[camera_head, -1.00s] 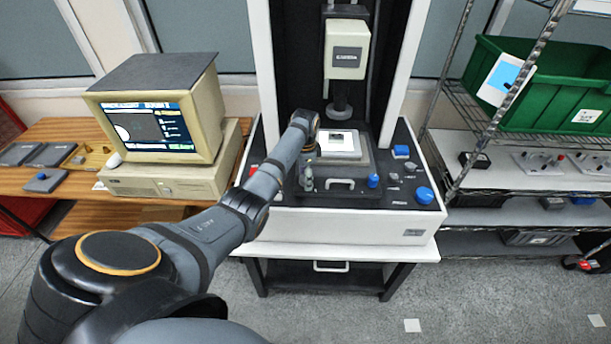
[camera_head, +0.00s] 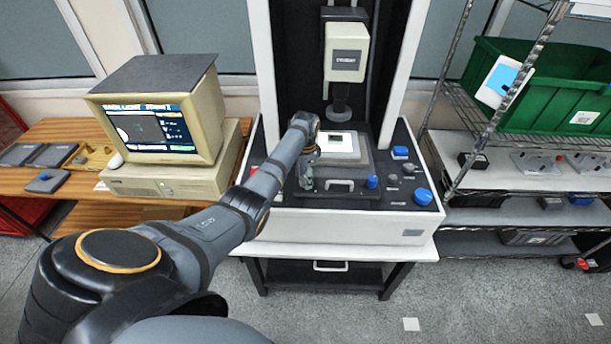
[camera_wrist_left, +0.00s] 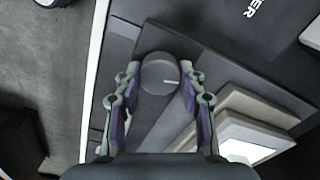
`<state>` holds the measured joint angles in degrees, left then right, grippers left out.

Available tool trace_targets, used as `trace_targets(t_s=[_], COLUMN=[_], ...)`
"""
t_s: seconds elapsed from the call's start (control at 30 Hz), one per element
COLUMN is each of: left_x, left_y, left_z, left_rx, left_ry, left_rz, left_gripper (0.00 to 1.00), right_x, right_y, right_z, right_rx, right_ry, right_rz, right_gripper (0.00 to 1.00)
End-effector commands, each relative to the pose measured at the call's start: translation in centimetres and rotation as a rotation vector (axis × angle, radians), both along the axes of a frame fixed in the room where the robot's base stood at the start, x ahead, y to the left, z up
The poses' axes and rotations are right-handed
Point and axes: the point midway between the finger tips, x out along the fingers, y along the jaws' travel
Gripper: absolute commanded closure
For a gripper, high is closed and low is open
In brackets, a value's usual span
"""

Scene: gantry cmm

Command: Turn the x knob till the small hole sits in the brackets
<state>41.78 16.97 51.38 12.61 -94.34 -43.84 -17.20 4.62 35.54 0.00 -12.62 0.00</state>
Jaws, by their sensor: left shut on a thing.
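My left gripper (camera_head: 306,180) reaches down over the left part of the white-and-black machine's deck. In the left wrist view its two fingers (camera_wrist_left: 160,78) close on opposite sides of a round dark grey knob (camera_wrist_left: 159,68) with a short white mark on its face, pointing right. In the head view my gripper and arm hide this knob, and I cannot read a label for it. The monitor (camera_head: 155,128) at the left shows a large pale disc at the left of a dark picture. The small hole and the brackets are too small to make out. My right gripper is not in view.
A stepped grey stage (camera_head: 359,166) with a bright square stands right of my gripper, under the hanging probe head (camera_head: 346,52). A wire shelf with a green bin (camera_head: 545,85) stands further right.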

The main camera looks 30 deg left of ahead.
Motion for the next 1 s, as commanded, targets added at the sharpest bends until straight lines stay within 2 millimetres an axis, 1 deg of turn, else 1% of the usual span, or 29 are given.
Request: trace_targets(t_s=[0.03,0.4,0.7,1.0], left_x=[0.0,0.0,0.0,0.0], left_y=[0.0,0.0,0.0,0.0], left_z=[0.4,0.4,0.2,0.2], left_rx=[-0.001,0.0,0.001,0.001], left_ry=[0.003,0.001,0.001,-0.001], left_rz=[0.036,0.379,0.633,0.799], left_gripper=[0.91,0.91,0.91,0.91], right_x=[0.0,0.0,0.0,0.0], right_y=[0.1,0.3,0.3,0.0], right_z=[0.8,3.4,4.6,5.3], right_rx=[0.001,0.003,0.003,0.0], right_ry=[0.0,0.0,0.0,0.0], right_rz=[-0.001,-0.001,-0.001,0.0], right_gripper=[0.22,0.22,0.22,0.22])
